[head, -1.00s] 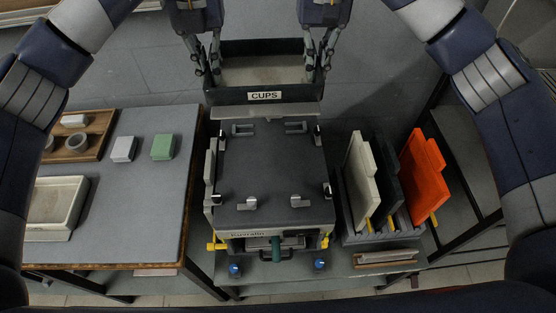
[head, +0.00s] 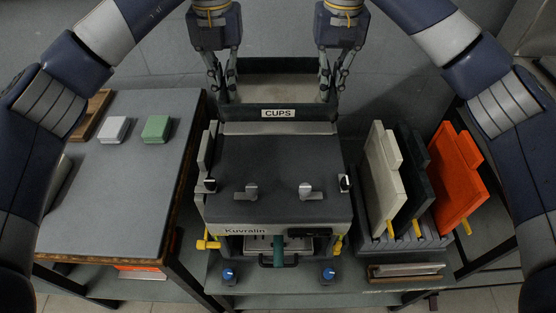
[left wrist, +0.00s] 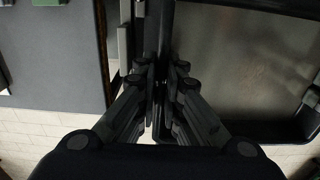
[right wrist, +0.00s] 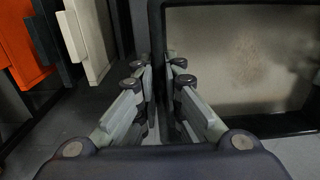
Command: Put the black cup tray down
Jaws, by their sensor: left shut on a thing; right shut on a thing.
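The black cup tray (head: 300,114) with its white CUPS label is at the top of the machine, at its far edge, in the head view. Its floor looks empty and pale; it also shows in the left wrist view (left wrist: 240,132) and the right wrist view (right wrist: 240,125). My left gripper (head: 222,98) is shut on the tray's left wall. My right gripper (head: 332,98) is shut on its right wall. The dark machine (head: 275,165) marked Kuvralin stands in front of the tray. Whether the tray's underside touches the machine is hidden.
A table on the left holds a white block (head: 115,129) and a green block (head: 157,129). On the right a rack (head: 400,236) holds a cream panel (head: 384,165), a dark panel (head: 416,175) and an orange panel (head: 456,175). Blue knobs (head: 228,275) are at the front.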

